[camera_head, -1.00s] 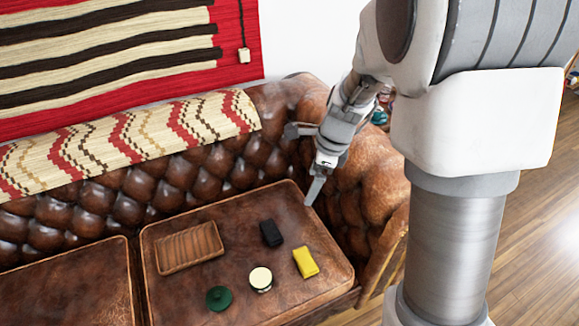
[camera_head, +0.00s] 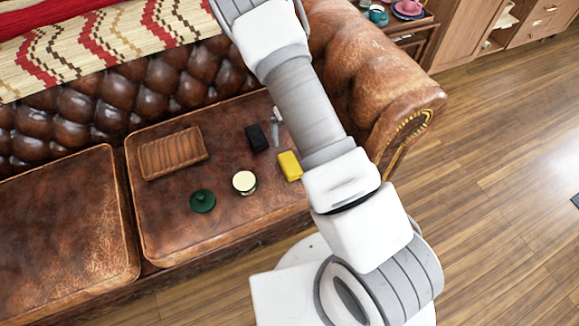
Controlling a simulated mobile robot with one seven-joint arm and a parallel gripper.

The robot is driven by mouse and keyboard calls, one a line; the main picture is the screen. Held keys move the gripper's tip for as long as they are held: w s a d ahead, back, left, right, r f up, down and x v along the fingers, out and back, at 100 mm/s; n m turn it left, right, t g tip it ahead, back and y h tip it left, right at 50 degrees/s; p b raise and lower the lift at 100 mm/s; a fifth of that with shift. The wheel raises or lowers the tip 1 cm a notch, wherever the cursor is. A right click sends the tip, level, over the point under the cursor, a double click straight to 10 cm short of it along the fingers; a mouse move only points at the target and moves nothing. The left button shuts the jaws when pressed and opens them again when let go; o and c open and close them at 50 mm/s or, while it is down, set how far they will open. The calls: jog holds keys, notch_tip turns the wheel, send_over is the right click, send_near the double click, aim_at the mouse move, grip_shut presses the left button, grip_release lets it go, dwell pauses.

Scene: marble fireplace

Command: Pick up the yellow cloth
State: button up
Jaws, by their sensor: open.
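The yellow cloth (camera_head: 290,165) is a small folded block on the right part of the brown leather seat cushion (camera_head: 215,235). My arm passes close beside it on the right in the picture. My gripper (camera_head: 276,125) is mostly hidden behind my arm; a grey finger shows just behind the cloth, to the right of a black block (camera_head: 257,138). The gripper is open, and I see nothing held in it. The gap between its fingers and the cloth cannot be judged.
A wooden tray (camera_head: 172,152), a green round lidded item (camera_head: 202,201) and a cream-topped round jar (camera_head: 244,182) sit on the same cushion. The sofa's armrest (camera_head: 375,85) rises at the right. Wooden floor (camera_head: 490,200) is open at the right.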

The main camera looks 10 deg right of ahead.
notch_tip(320, 180, down, 10)
jog(key=shift+r+b, duration=0.2)
jog(key=shift+b, duration=1.05)
jog(key=shift+s+a+f+b, duration=0.15)
jog(key=shift+f+b, duration=0.4)
jog(key=shift+f, duration=0.85)
jog(key=shift+s+d+f+b, duration=0.15)
jog(key=shift+f+b, duration=0.4)
jog(key=shift+f, duration=0.8)
jog(key=shift+r, duration=0.1)
jog(key=c, duration=1.2)
